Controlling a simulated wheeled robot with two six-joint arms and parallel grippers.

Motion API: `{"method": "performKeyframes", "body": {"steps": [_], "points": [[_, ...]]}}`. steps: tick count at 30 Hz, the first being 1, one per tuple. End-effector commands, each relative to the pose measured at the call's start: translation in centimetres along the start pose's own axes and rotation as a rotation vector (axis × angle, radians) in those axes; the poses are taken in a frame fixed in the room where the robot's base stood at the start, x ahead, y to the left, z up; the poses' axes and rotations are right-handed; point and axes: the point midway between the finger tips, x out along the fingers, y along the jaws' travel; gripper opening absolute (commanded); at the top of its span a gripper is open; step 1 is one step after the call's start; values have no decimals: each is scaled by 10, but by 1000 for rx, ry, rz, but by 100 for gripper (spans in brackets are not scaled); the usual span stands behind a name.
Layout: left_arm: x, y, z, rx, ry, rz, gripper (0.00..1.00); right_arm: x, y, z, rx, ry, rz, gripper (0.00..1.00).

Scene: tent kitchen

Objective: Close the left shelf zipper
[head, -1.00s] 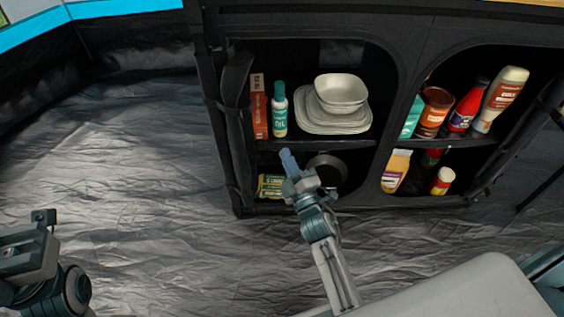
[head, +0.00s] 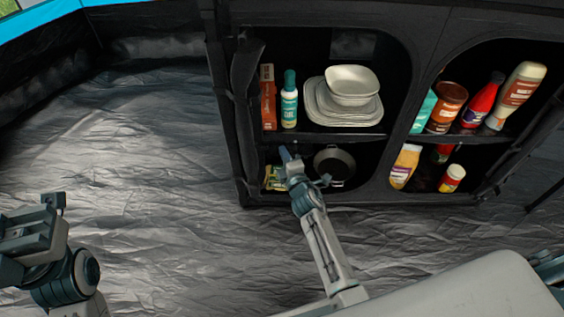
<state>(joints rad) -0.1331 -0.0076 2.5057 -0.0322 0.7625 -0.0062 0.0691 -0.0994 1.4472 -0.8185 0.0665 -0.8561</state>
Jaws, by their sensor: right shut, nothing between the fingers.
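The left shelf (head: 340,131) is a black fabric compartment with a rounded opening, and it stands open. Its rolled dark flap (head: 243,90) hangs along the left edge of the opening. I cannot make out the zipper pull. My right gripper (head: 287,156) is shut and empty in front of the lower left part of this opening, below the middle shelf board; whether it touches anything is unclear. It partly covers a green and yellow packet (head: 273,179). My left gripper (head: 30,222) is at the lower left, far from the shelf, and its fingers are not clear.
The left shelf holds stacked pale dishes (head: 344,98), a teal-capped bottle (head: 289,100), an orange box (head: 267,98) and a dark pan (head: 334,164). The right shelf holds several bottles and jars (head: 447,106), also open. The wrinkled grey floor (head: 150,150) to the left is clear.

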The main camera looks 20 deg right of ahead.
Motion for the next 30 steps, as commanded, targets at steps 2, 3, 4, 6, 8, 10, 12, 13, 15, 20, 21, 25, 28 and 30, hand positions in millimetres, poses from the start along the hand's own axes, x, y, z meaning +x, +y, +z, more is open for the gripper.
{"method": "performKeyframes", "body": {"steps": [2, 3, 4, 6, 8, 10, 12, 13, 15, 20, 21, 25, 28, 30], "points": [[2, 0, -1, -1, -1, 5, 0, -3, 3, 9, 0, 0, 3, 0], [2, 0, -1, -2, 0, 6, 0, -4, 3, 12, 1, 0, 3, 0], [3, 0, -1, -2, 0, 6, 0, -5, 3, 14, 1, 1, 3, 0], [3, 0, -1, -3, 0, 8, 0, -6, 3, 18, 1, 1, 4, 0], [3, 0, -1, -3, 1, 9, 0, -7, 3, 19, 2, 1, 4, 0], [3, 0, -1, -4, 0, 10, 0, -7, 2, 20, 3, 1, 4, 0], [3, 0, -1, -4, 0, 10, 0, -7, 2, 20, 3, 1, 4, 0], [2, 0, -1, -4, 0, 10, 0, -7, 2, 20, 3, 1, 4, 0], [2, 0, -1, -4, 0, 10, 0, -7, 2, 20, 3, 1, 4, 0], [3, 0, 0, -4, -2, 10, 0, -9, 2, 26, 2, 0, 3, 0], [3, 0, 0, -4, -2, 10, 0, -11, 2, 31, 1, 0, 3, 0], [5, 0, 0, -5, -3, 9, 0, -21, 2, 60, -3, 0, 2, 0], [3, 0, 0, -5, -4, 9, 0, -28, 1, 81, -3, 0, 3, 0], [2, 0, 0, -5, -4, 9, 0, -32, 1, 93, -2, 0, 3, 0]]}}
